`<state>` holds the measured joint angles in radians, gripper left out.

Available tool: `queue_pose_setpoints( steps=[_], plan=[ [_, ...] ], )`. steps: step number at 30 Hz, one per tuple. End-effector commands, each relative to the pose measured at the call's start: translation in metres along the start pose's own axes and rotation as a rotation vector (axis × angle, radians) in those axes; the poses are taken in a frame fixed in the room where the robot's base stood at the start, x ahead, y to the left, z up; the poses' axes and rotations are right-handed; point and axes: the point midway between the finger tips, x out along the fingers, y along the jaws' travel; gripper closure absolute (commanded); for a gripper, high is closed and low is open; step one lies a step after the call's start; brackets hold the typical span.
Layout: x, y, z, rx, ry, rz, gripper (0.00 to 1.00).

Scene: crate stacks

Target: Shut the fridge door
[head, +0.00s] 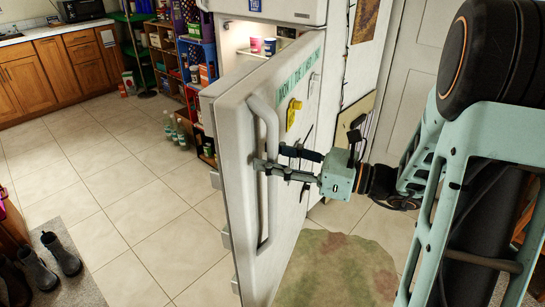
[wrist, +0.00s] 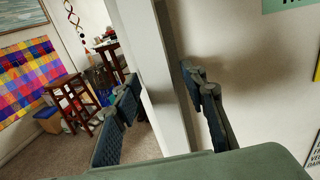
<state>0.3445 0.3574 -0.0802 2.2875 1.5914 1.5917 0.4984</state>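The white fridge door (head: 236,130) stands wide open in the head view, its outer face turned to the right. A long pale vertical handle (head: 271,215) runs along its free edge. My gripper (head: 270,157) is at the upper part of this handle, with its fingers spread. One finger crosses the handle on the near side and the other ends beside it. In the wrist view, a pale upright bar, apparently the handle (wrist: 174,100), stands between the two parted fingers. Whether either finger touches it, I cannot tell. The fridge body (head: 310,10) is behind the door, partly hidden.
Pink and purple cups (head: 256,45) stand inside the fridge. Shelves with crates (head: 195,60) and bottles (head: 183,135) on the floor are to the left behind the door. A greenish rug (head: 335,270) lies right of the door. Boots (head: 62,255) stand lower left; the tiled floor between is clear.

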Motion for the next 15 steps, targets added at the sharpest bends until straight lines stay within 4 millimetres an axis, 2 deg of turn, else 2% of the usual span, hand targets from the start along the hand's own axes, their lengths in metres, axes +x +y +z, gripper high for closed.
queue_pose_setpoints(
  steps=[2, 12, 15],
  plan=[
    [-0.0001, 0.0, 0.0, 0.0, 0.0, 0.0, 0.62],
    [-0.0004, 0.0, 0.0, 0.0, 0.0, 0.0, 0.99],
    [-0.0004, 0.0, -0.0001, 0.0, 0.0, 0.0, 1.0]
  ],
)
